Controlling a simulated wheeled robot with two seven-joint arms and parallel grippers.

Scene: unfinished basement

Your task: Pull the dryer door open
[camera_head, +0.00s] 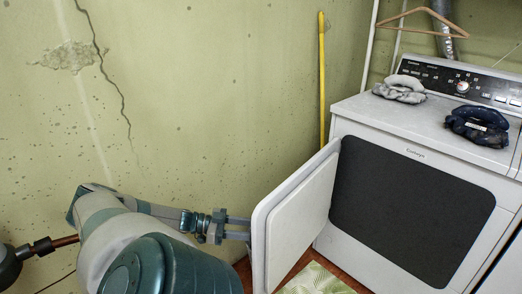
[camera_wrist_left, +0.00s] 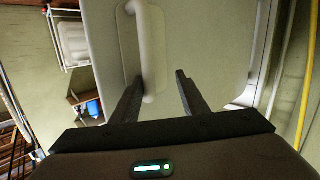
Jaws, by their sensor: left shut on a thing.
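The white dryer (camera_head: 420,165) stands at the right, with its dark opening (camera_head: 405,210) exposed. Its door (camera_head: 300,215) stands swung wide out to the left, hinged on the opening's left side. My left gripper (camera_head: 244,228) reaches the door's outer face from the left. In the left wrist view, the pale vertical door handle (camera_wrist_left: 150,50) runs between the two dark fingers of my left gripper (camera_wrist_left: 157,95), which is shut on it. In the head view the door hides the handle and fingertips. My right gripper is not in view.
Grey cloth (camera_head: 400,88) and dark blue cloth (camera_head: 477,126) lie on the dryer top. A yellow pole (camera_head: 322,80) leans on the green wall behind the door. A patterned mat (camera_head: 315,281) lies on the floor below the opening. A hanger (camera_head: 420,22) hangs above.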

